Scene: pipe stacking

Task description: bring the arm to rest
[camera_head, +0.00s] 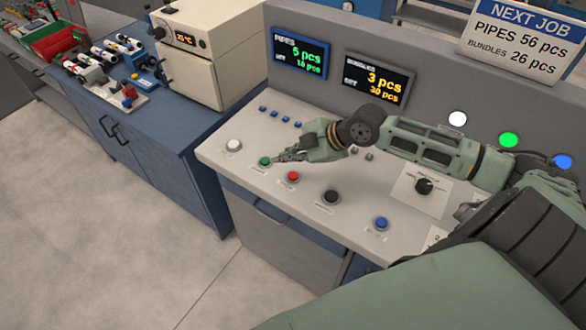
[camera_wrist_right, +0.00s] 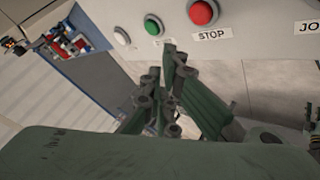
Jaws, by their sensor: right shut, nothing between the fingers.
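My right arm comes in from the right of the head view and reaches left over the control panel (camera_head: 340,230). Its right gripper (camera_head: 278,157) is shut and empty, just right of the green button (camera_head: 264,161) and above the red button (camera_head: 293,176). In the right wrist view the gripper (camera_wrist_right: 163,75) shows with its fingers together. There the green button (camera_wrist_right: 153,25) lies beyond the fingertips and the red STOP button (camera_wrist_right: 202,12) to their right. Whether the fingertips touch the panel I cannot tell. My left gripper is not in view.
A white button (camera_head: 234,146), a black button (camera_head: 332,197) and a blue button (camera_head: 381,223) sit along the panel's front. Two displays (camera_head: 299,54) (camera_head: 379,80) stand behind. A blue cabinet (camera_head: 150,110) with a cream machine (camera_head: 205,50) is at left. The floor is clear.

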